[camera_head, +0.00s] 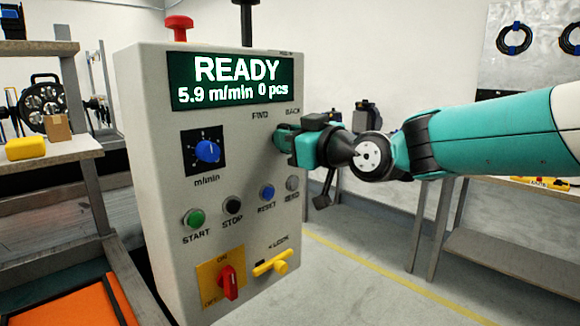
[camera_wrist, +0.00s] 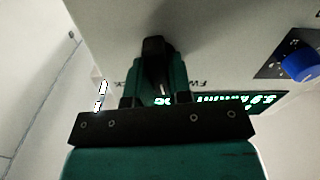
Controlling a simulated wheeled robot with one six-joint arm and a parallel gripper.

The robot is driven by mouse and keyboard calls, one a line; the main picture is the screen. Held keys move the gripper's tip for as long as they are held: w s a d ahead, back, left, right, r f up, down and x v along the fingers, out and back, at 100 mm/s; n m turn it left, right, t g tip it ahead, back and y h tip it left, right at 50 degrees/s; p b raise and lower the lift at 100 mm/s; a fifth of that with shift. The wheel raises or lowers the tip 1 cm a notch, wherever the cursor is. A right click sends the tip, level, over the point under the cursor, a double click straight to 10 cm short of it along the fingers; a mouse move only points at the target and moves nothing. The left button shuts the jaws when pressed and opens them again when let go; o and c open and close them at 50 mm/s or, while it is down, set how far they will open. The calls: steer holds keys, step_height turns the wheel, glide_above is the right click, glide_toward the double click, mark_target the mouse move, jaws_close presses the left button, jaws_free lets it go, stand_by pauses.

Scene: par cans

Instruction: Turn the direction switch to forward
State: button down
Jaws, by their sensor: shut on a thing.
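The grey control panel (camera_head: 150,150) has the labels FWD and BACK below its screen. My gripper (camera_head: 287,140) is at the panel face by these labels, under BACK and to the right of FWD. It hides the direction switch in the head view. In the wrist view my gripper (camera_wrist: 155,85) has its two green fingers against the panel, shut on a dark knob (camera_wrist: 154,50) that stands out between them, the direction switch. Which way the switch points cannot be told.
The screen (camera_head: 230,82) reads READY, 5.9 m/min, 0 pcs. A blue speed knob (camera_head: 207,151), several push buttons, a red rotary switch (camera_head: 229,283) and a yellow lock handle (camera_head: 271,263) are on the same face. A red mushroom button (camera_head: 179,25) is on top.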

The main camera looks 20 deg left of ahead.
steer(key=n+b, duration=0.4)
steer(key=b, duration=0.1)
steer(key=shift+f, duration=0.3)
steer(key=shift+r+n+b, duration=0.2)
steer(key=shift+n+b, duration=0.8)
steer(key=c, duration=1)
jaws_free()
steer(key=shift+c, duration=0.2)
steer(key=shift+s, duration=0.1)
steer(key=b+v, duration=0.3)
steer(key=v, duration=1.4)
steer(key=shift+d, duration=0.2)
